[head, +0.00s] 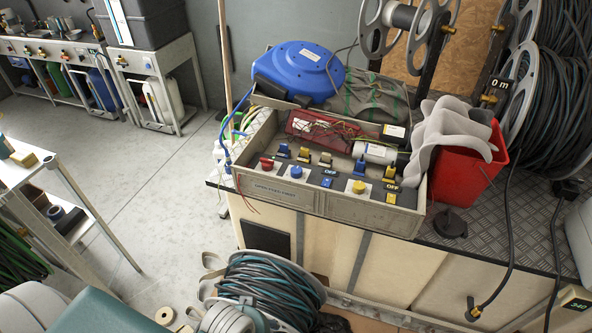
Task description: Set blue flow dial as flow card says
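The box front carries a label (277,190) that seems to read "OPEN FEED FIRST". I cannot identify a flow card with readable text. Neither of my grippers is in view.
A blue hose reel (299,70) sits behind the box. A red bin (465,165) with grey cloth (452,130) stands right of it. A display (500,85) reads "0 m". A hose coil (262,289) lies below the bench front. Open floor (140,185) is at left.

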